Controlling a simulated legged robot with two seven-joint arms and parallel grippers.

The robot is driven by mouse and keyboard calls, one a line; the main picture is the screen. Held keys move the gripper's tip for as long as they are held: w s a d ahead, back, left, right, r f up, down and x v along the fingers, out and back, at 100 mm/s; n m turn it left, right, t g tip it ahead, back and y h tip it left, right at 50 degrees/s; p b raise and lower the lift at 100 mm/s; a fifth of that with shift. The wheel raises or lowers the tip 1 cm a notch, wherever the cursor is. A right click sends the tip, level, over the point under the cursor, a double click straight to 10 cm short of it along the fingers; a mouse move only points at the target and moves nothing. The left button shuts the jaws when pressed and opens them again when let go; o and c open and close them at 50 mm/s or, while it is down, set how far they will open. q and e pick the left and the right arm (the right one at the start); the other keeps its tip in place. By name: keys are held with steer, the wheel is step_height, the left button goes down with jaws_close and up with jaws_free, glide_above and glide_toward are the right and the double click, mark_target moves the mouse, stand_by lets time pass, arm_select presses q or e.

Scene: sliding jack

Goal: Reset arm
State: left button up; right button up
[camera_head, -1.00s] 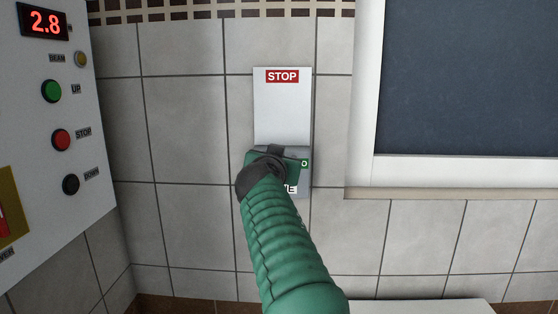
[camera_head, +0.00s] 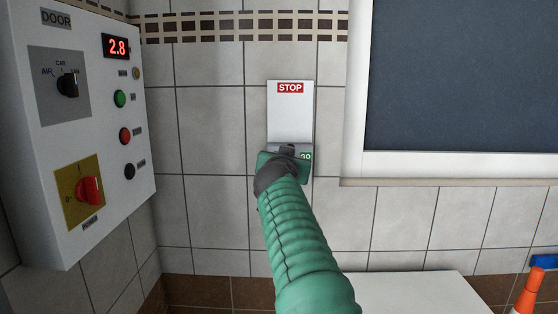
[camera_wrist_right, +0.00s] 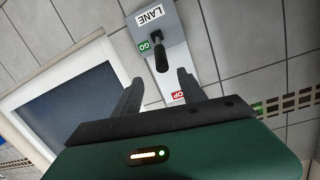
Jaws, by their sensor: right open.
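A white wall plate (camera_head: 290,115) with a red STOP label (camera_head: 290,88) at its top and a green GO label (camera_head: 306,156) lower down is on the tiled wall. In the right wrist view, a dark lever handle (camera_wrist_right: 161,55) stands beside the GO label (camera_wrist_right: 144,47), with a LANE label (camera_wrist_right: 150,15) past it. My right gripper (camera_wrist_right: 158,76) is open, its fingertips on either side of the handle's near end; contact cannot be told. In the head view my right gripper (camera_head: 285,153) covers the plate's lower part and hides the handle. My left gripper is out of view.
A control box (camera_head: 80,200) with a dial, red power switch, buttons and a 2.8 display stands at the left. A white-framed dark window (camera_head: 460,80) is at the right. A white surface (camera_head: 410,290) and orange cone (camera_head: 527,295) are at the lower right.

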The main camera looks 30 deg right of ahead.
steer(key=shift+w+f, duration=0.1)
steer(key=shift+f, duration=0.1)
steer(key=shift+a, duration=0.1)
